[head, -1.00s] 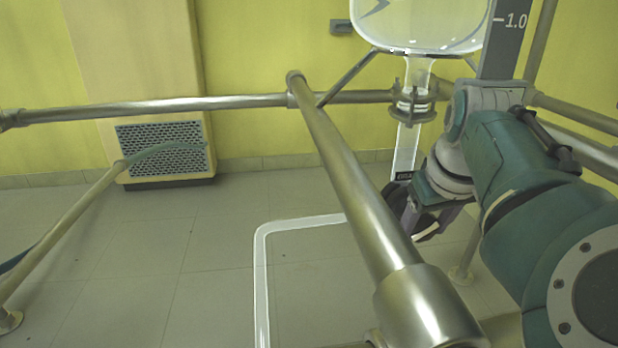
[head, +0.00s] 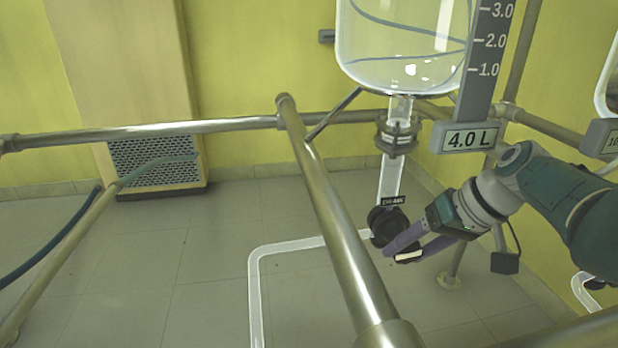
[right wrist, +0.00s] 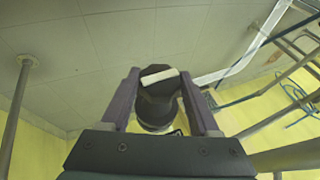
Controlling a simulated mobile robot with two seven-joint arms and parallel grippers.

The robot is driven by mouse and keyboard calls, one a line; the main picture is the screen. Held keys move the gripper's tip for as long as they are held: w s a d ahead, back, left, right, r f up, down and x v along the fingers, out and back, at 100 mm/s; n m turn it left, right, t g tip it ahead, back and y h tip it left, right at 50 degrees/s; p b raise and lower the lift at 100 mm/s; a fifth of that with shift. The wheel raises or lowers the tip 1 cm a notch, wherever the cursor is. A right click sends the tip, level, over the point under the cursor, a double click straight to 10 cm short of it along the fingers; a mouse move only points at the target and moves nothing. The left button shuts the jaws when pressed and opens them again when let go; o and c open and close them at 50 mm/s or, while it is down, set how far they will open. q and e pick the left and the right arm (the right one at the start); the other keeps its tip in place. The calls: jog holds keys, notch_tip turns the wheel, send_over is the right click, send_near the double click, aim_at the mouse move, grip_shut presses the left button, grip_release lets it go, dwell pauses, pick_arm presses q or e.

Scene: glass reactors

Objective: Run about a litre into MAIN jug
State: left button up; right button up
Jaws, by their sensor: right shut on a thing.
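The glass reactor vessel (head: 405,45) hangs at the top of the head view, with a grey scale (head: 487,60) and a display (head: 467,138) reading 4.0 L beside it. Its glass outlet pipe (head: 391,175) runs down to a black valve (head: 387,224) with a small dark label. My right gripper (head: 402,250) is at this valve. In the right wrist view my right gripper (right wrist: 160,95) has its two purple fingers on either side of the black valve handle (right wrist: 157,90), which carries a white bar. The MAIN jug and my left gripper are not in view.
A clear glass tube (head: 290,247) leads left from the valve and bends down. A second display (head: 605,138) is at the right edge. The floor is clear at left.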

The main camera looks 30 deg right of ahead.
jog(key=shift+f, duration=0.1)
dwell(0.3)
jog(key=o, duration=1.4)
jog(key=shift+c, duration=0.2)
